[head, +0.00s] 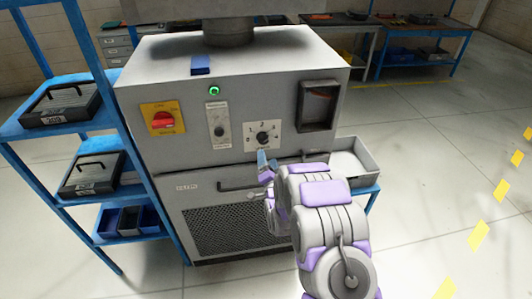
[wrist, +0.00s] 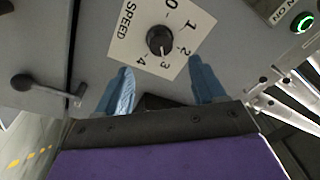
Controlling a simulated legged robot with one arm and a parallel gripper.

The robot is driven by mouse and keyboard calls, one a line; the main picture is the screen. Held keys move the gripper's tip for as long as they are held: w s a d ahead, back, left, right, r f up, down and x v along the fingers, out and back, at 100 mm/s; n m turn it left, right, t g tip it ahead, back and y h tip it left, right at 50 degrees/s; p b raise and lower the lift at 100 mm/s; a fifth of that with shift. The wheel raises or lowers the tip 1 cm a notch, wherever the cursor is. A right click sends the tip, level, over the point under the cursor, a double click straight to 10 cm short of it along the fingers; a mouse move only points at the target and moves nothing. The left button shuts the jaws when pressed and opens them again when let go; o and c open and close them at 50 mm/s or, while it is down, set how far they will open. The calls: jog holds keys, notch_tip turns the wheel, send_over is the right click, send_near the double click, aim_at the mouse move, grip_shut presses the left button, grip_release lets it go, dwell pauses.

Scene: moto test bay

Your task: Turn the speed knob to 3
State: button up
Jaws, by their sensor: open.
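The dark round speed knob (head: 263,138) sits on a white dial plate (head: 272,127) on the front of the grey machine. In the wrist view the knob (wrist: 159,40) is ringed by the numbers 0 to 4, with SPEED printed at the side. A small light mark on the knob seems to face the 3, but it is tiny. My gripper (head: 266,164) is just below the plate in the head view. In the wrist view its blue fingers (wrist: 162,82) are spread apart and empty, with the knob beyond their tips and not between them.
A red rotary switch (head: 162,120) on yellow, a grey panel (head: 218,126) and a lit green button (head: 214,91) are left of the dial. A recessed dark box (head: 319,106) is right of it. A door handle (head: 238,186) is below. A tray (head: 352,165) stands at right.

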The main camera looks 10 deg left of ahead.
jog(key=v, duration=0.7)
jog(key=shift+s, duration=0.4)
jog(key=s+d+r+n+g+h+b, duration=0.1)
jog(key=s+d+r+n+g+h, duration=0.15)
jog(key=s+d+g, duration=0.4)
jog(key=s+d+r+n+g+h+b, duration=0.1)
jog(key=s+d+r+n+g, duration=0.1)
jog(key=s+d+r+g, duration=0.4)
jog(key=s+d+r+n+g, duration=0.1)
jog(key=s+d+g, duration=0.1)
jog(key=s, duration=0.9)
jog(key=s+d+r+g+h, duration=0.1)
jog(key=s+d+r+g, duration=0.1)
jog(key=s, duration=0.9)
jog(key=s+d+r+n+g+b, duration=0.1)
jog(key=s+g, duration=0.3)
jog(key=s, duration=0.7)
jog(key=shift+s+d+r+n, duration=0.4)
jog(key=shift+d+r, duration=0.15)
jog(key=shift+d, duration=0.1)
